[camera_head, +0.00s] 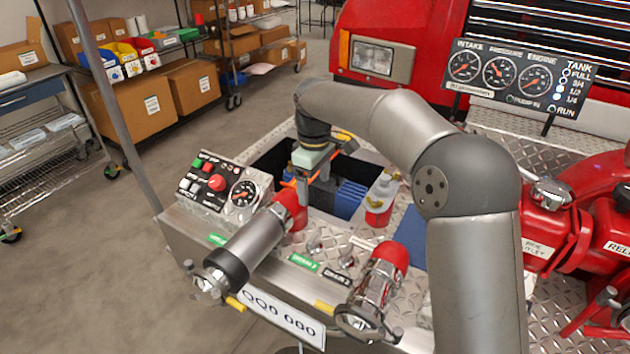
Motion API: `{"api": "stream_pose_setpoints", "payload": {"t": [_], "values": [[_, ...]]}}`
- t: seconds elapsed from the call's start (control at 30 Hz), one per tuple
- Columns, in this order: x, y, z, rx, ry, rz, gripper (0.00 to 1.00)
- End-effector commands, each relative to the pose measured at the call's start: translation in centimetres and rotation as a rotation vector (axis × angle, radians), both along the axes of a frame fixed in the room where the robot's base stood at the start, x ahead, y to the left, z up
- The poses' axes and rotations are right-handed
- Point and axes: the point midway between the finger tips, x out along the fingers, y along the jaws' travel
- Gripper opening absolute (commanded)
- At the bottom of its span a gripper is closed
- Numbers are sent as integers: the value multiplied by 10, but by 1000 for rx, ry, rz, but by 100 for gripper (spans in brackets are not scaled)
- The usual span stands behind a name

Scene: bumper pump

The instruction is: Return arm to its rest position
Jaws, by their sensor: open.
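My arm rises from the lower right, bends at the elbow and reaches left over the truck bumper. My gripper (302,190) hangs from the wrist, pointing down near the red collar (290,205) of the left hose outlet. It is open, and I see nothing held in it. The left outlet (250,243) has a grey barrel and a dark cap. I cannot tell whether the fingers touch the outlet. Part of the bumper behind the arm is hidden.
The control panel (224,190) stands left of the gripper. An open compartment (347,197) with blue items lies behind it. A red and white bottle (380,200) and another outlet (376,285) stand to the right. The gauge board (515,75) is at the back right.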

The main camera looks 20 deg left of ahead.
Motion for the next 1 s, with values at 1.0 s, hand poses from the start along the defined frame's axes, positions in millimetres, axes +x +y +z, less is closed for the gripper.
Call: {"api": "stream_pose_setpoints", "payload": {"t": [1.0], "values": [[-272, -318, -29, 21, -22, -1277, 80]]}}
